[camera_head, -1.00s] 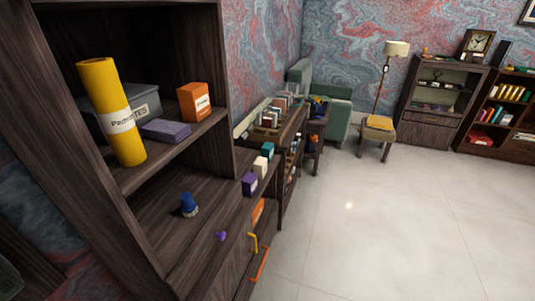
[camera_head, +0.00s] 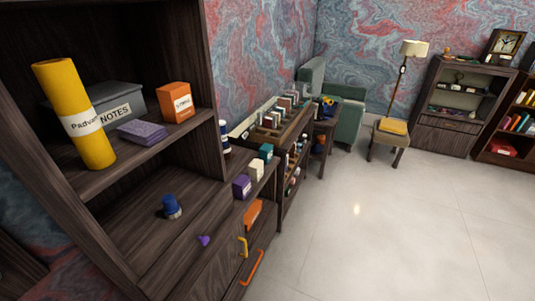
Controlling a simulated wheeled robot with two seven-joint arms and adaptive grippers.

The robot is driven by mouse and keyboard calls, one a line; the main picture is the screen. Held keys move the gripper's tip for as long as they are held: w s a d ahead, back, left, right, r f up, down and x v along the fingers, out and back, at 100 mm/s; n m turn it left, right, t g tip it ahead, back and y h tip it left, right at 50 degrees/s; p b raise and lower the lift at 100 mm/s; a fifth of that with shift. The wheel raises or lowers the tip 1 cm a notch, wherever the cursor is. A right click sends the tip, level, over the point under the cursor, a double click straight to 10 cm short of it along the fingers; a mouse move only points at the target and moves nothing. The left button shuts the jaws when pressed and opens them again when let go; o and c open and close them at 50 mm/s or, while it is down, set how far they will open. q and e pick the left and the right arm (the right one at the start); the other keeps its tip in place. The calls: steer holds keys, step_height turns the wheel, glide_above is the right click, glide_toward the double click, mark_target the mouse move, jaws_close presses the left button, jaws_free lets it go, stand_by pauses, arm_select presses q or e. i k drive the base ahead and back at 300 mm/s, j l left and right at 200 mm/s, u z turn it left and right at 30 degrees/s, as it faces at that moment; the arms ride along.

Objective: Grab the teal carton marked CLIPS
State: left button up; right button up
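A small teal carton (camera_head: 266,152) stands at the far end of the dark wooden desk top, in a row behind a cream carton (camera_head: 257,170) and a purple carton (camera_head: 242,187). Its label is too small to read. Neither of my grippers is in view.
A blue-capped bottle (camera_head: 171,207) and a small purple item (camera_head: 204,240) are on the desk (camera_head: 190,230). The shelf above holds a yellow roll (camera_head: 75,115), a grey NOTES box (camera_head: 115,105), a purple stack (camera_head: 142,132) and an orange box (camera_head: 174,102). Open floor (camera_head: 380,230) lies right.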

mark_target(266, 150)
steer(key=i+l+u, duration=0.1)
steer(key=l, duration=0.25)
steer(key=i+l+u, duration=0.1)
steer(key=l, duration=0.25)
steer(key=i+l+u, duration=0.1)
steer(key=l, duration=0.3)
steer(key=i+l+u, duration=0.2)
steer(key=i+l, duration=0.25)
steer(key=l, duration=0.2)
steer(key=i+l+u, duration=0.1)
steer(key=l, duration=0.25)
steer(key=i+l+u, duration=0.1)
steer(key=i+l, duration=0.15)
steer(key=l, duration=0.15)
steer(key=i+l, duration=0.2)
steer(key=l, duration=0.15)
steer(key=i+l+u, duration=0.15)
steer(key=l, duration=0.35)
steer(key=l+u, duration=0.15)
steer(key=l, duration=0.35)
steer(key=i+l+u, duration=0.15)
steer(key=l, duration=0.35)
